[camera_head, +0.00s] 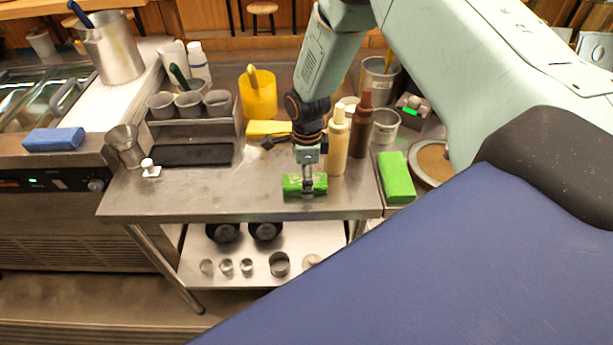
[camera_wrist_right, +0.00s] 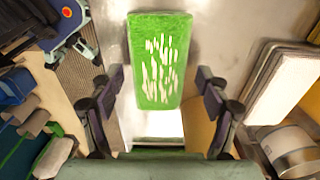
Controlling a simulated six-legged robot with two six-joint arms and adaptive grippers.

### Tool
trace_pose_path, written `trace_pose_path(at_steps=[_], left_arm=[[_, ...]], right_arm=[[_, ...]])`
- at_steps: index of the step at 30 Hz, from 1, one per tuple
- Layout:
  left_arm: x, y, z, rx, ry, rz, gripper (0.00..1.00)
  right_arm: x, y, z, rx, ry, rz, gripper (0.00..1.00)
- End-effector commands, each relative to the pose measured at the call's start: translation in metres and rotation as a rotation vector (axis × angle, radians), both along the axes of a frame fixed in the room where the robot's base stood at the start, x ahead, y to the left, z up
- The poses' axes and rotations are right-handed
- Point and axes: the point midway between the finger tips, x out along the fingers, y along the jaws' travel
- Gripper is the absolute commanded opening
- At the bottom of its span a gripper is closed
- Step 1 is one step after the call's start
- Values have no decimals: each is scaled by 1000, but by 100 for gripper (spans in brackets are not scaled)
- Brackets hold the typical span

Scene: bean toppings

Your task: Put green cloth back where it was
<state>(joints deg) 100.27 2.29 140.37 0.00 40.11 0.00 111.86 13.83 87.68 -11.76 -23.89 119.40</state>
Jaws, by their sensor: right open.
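A green cloth (camera_head: 291,187) lies near the front edge of the steel table, directly below my right gripper (camera_head: 307,187). In the right wrist view the green cloth (camera_wrist_right: 160,50), with white marks on top, lies between and beyond the two spread fingers of my right gripper (camera_wrist_right: 159,78). The right gripper is open, with a gap showing between each finger and the cloth. A second flat green block (camera_head: 396,178) lies to the right on the neighbouring surface. My left gripper is not in view.
A cream bottle (camera_head: 337,142) and a brown bottle (camera_head: 362,128) stand close behind and right of the gripper. A yellow cloth (camera_head: 268,129) and yellow pitcher (camera_head: 259,95) are behind. A cup rack (camera_head: 192,135) stands left. A blue cloth (camera_head: 53,139) lies far left.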

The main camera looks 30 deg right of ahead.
Motion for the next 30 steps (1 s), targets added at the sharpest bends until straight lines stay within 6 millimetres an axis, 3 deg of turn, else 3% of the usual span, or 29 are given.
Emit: trace_pose_path(at_steps=[5,18,24,30], left_arm=[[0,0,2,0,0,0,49],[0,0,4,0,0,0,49],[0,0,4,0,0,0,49],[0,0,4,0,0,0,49]], right_arm=[[1,0,23,1,-4,0,76],[0,-1,107,1,-3,0,76],[0,-1,121,0,-1,0,76],[-1,-1,123,0,0,0,76]])
